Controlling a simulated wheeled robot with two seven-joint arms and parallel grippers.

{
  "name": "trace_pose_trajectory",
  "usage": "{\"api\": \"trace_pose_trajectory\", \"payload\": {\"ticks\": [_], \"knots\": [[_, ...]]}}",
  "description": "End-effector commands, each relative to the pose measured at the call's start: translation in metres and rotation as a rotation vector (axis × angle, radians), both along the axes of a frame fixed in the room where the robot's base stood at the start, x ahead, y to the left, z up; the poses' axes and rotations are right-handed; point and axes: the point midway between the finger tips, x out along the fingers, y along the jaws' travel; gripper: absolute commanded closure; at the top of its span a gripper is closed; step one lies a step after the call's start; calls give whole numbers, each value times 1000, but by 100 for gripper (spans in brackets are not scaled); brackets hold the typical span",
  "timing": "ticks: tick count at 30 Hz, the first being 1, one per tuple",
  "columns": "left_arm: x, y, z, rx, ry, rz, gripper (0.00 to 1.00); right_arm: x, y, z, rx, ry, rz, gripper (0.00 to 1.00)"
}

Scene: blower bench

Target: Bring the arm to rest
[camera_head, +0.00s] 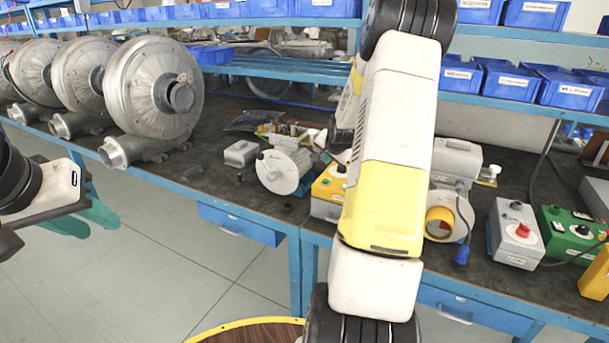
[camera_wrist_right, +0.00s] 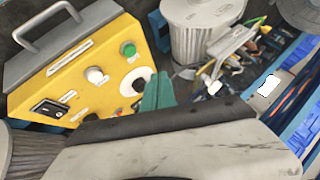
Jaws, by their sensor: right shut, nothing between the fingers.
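My right arm (camera_head: 392,150) stands large in front of the bench in the head view, and its gripper is hidden there. In the right wrist view the green fingers of my right gripper (camera_wrist_right: 158,92) are together, with nothing held between them. They show in front of a yellow control box (camera_wrist_right: 85,75); I cannot tell whether they touch it. My left gripper (camera_head: 88,218) is at the left edge of the head view, over the floor in front of the bench. Its two green fingers look apart and empty.
The dark bench top (camera_head: 225,180) holds silver blowers (camera_head: 155,85), a grey motor (camera_head: 285,170), the yellow box (camera_head: 327,192), a grey box with a red button (camera_head: 514,235) and a green box (camera_head: 568,235). Blue bins (camera_head: 570,90) line the shelf. Floor (camera_head: 160,250) is open at lower left.

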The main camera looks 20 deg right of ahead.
Motion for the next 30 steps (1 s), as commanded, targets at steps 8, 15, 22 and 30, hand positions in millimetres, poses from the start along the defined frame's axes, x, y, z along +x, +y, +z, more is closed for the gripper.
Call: {"api": "trace_pose_trajectory", "payload": {"ticks": [8,15,22,30], "knots": [[0,0,0,0,0,0,67,0,0,0,0,0,0,100],[0,0,0,0,0,0,67,0,0,0,0,0,0,100],[0,0,0,0,0,0,67,-5,14,17,-19,8,33,100],[0,0,0,0,0,0,67,-72,111,111,-140,94,274,100]]}}
